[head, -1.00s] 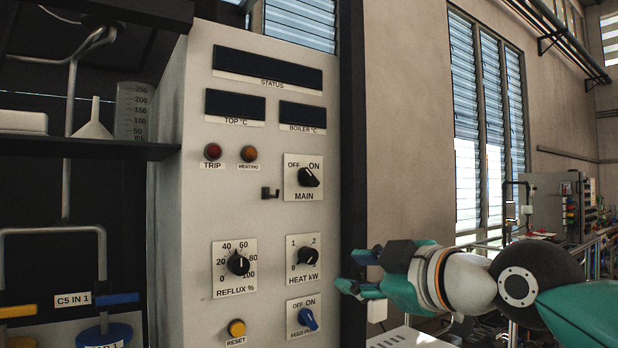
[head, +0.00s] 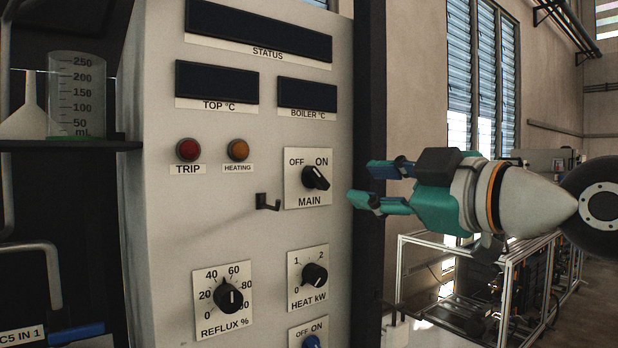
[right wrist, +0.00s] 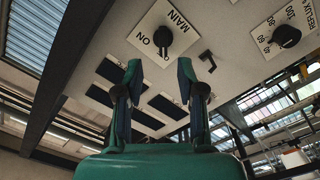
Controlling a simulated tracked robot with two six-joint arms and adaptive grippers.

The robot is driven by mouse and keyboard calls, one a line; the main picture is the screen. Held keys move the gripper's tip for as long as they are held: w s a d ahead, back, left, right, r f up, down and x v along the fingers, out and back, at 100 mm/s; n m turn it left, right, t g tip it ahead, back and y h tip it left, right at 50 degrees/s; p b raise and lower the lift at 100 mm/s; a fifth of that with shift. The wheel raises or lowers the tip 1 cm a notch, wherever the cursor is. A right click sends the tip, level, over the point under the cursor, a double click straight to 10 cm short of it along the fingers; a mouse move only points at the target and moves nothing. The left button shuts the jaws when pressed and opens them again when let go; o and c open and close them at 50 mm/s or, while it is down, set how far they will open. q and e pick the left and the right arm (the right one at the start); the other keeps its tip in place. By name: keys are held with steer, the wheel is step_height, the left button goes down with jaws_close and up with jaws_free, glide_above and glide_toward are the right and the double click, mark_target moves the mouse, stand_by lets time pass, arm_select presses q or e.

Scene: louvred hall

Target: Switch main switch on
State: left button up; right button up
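The main switch (head: 316,178) is a black rotary knob on a white plate marked OFF, ON and MAIN, on the front of a pale control panel (head: 160,230). The knob's grip slants from upper left to lower right. I cannot tell for sure which mark it points to. My right gripper (head: 364,182) is open and empty, to the right of the knob at about its height and apart from it. In the right wrist view the knob (right wrist: 162,37) lies beyond and between the open fingertips (right wrist: 160,73). My left gripper is not in view.
A small black hook (head: 268,202) sticks out below left of the switch. The heat knob (head: 314,275) and reflux knob (head: 228,297) sit lower. The status display (head: 258,32) is dark. A shelf with a beaker (head: 76,95) stands left. The space right of the panel is open.

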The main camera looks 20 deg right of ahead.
mark_target(321, 180)
steer(key=p+x, duration=0.1)
steer(key=x, duration=0.1)
steer(key=p+x, duration=0.1)
steer(key=x, duration=0.2)
steer(key=p+x, duration=0.1)
steer(key=x, duration=0.2)
steer(key=shift+w+a+r, duration=0.1)
steer(key=shift+a+r, duration=0.1)
steer(key=shift+a, duration=0.25)
steer(key=shift+w+f, duration=0.2)
steer(key=shift+w, duration=0.1)
steer(key=shift+a, duration=0.1)
steer(key=shift+w, duration=0.1)
steer(key=shift+w+a, duration=0.1)
steer(key=shift+w, duration=0.1)
jaws_close()
